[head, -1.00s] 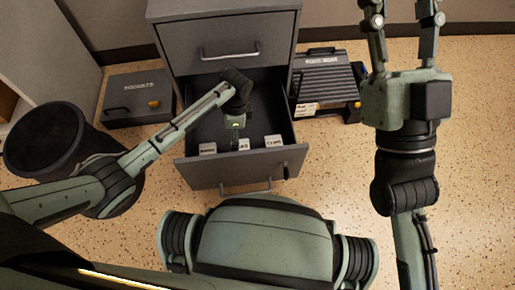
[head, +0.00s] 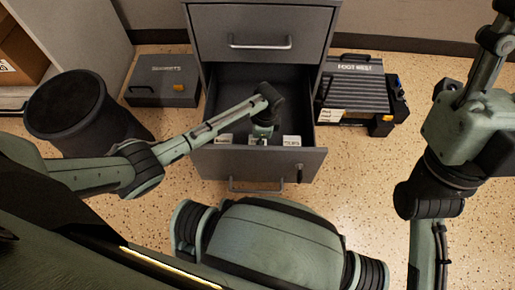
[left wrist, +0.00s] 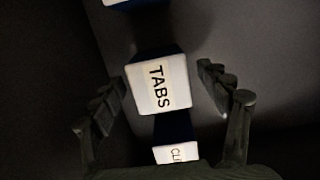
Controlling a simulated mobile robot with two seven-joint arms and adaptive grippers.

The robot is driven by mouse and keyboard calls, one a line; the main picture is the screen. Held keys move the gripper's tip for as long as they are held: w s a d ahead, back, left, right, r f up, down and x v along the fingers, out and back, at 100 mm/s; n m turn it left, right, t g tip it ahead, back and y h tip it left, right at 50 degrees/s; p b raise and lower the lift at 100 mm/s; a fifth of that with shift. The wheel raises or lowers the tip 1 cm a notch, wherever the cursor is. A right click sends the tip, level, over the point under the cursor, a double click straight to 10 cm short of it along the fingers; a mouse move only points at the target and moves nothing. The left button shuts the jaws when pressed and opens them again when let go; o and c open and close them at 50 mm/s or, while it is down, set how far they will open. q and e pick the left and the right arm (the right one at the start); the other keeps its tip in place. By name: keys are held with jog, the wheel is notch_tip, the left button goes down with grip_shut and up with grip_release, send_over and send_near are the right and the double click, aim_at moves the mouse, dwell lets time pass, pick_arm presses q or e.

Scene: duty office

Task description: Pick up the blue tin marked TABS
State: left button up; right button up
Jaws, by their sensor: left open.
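The blue tin marked TABS (left wrist: 158,88) has a white labelled face and sits between my left fingers in the left wrist view. Its blue side shows only as a thin edge. My left gripper (left wrist: 160,74) is open, one finger on each side of the tin, with gaps showing. In the head view my left gripper (head: 262,132) reaches down into the open drawer (head: 290,162) and partly hides the middle tin. My right gripper (head: 480,105) is at the right edge of the head view, with its fingertips cut off.
A tin labelled CLI... (left wrist: 175,153) is close below TABS, and another blue tin (left wrist: 130,3) is above. The grey cabinet (head: 262,30) rises behind the drawer. A black bin (head: 68,105), a dark case (head: 163,85) and a ridged box (head: 352,90) stand around it.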

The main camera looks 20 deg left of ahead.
pick_arm(q)
jog(key=shift+c, duration=0.4)
jog(key=c, duration=1.3)
jog(key=shift+o, duration=0.2)
jog(key=shift+r, duration=0.1)
